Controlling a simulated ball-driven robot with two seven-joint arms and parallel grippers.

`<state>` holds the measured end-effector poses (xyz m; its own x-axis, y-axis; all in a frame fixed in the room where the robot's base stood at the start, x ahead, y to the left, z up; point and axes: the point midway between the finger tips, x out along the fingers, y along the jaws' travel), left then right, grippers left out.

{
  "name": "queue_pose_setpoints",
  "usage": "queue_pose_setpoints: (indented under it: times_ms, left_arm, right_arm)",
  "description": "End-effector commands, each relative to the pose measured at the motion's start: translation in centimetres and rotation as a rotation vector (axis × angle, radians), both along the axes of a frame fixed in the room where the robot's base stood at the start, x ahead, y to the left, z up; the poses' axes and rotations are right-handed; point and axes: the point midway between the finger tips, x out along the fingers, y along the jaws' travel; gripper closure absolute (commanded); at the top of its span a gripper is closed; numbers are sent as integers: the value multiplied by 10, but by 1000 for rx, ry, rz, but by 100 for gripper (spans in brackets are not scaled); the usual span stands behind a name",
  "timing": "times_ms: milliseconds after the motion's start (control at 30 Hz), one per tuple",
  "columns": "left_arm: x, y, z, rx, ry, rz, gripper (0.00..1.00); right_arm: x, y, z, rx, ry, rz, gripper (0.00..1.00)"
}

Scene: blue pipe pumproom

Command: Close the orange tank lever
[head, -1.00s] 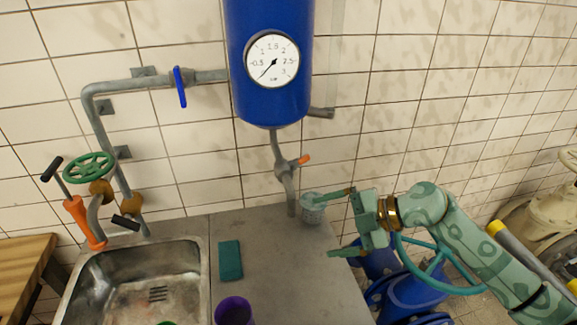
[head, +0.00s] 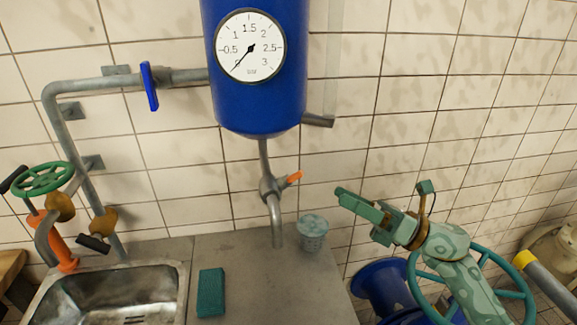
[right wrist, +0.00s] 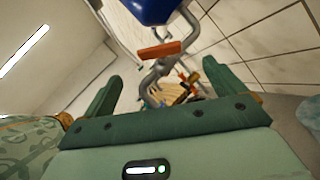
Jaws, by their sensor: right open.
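The small orange lever (head: 295,177) sits on a valve in the grey outlet pipe (head: 265,187) under the blue tank (head: 255,95). It sticks out to the right and slightly up. My right gripper (head: 358,216) is to the right of the lever and a little lower in the head view, open and empty, its fingers pointing left. In the right wrist view the orange lever (right wrist: 159,50) shows beyond the gap between the two open fingers (right wrist: 150,92), apart from them. My left gripper is not in view.
A grey-green cup (head: 313,233) stands on the counter (head: 240,250) below the lever. A teal sponge (head: 211,292) lies near the sink (head: 105,300). A blue handle (head: 149,86) is on the left pipe. A pipe stub (head: 318,120) juts from the tank's right.

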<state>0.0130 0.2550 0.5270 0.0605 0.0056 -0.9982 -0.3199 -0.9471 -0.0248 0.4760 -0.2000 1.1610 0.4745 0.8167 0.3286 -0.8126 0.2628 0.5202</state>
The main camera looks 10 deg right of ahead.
Motion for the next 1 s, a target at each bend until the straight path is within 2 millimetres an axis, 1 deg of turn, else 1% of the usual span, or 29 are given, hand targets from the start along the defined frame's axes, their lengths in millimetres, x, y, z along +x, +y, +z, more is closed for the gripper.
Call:
queue_pose_setpoints:
  times_ms: [33, 300, 400, 500, 700, 933, 967, 1000]
  left_arm:
    - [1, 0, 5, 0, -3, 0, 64]
    - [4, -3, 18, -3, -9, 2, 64]
    - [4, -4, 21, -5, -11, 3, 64]
    - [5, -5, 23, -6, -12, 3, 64]
    - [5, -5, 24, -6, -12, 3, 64]
    - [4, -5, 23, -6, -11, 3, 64]
    - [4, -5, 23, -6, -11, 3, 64]
    - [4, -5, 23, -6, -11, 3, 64]
  right_arm:
    - [6, 11, 9, 3, -6, 1, 5]
    - [38, 67, 31, 3, -2, 1, 5]
    - [47, 82, 36, 2, -1, 2, 5]
    - [54, 94, 39, 1, -1, 0, 5]
    - [60, 103, 41, 0, 1, 1, 5]
    - [60, 103, 41, -1, 1, 1, 5]
    - [60, 103, 41, -1, 1, 1, 14]
    - [59, 103, 41, -1, 1, 1, 25]
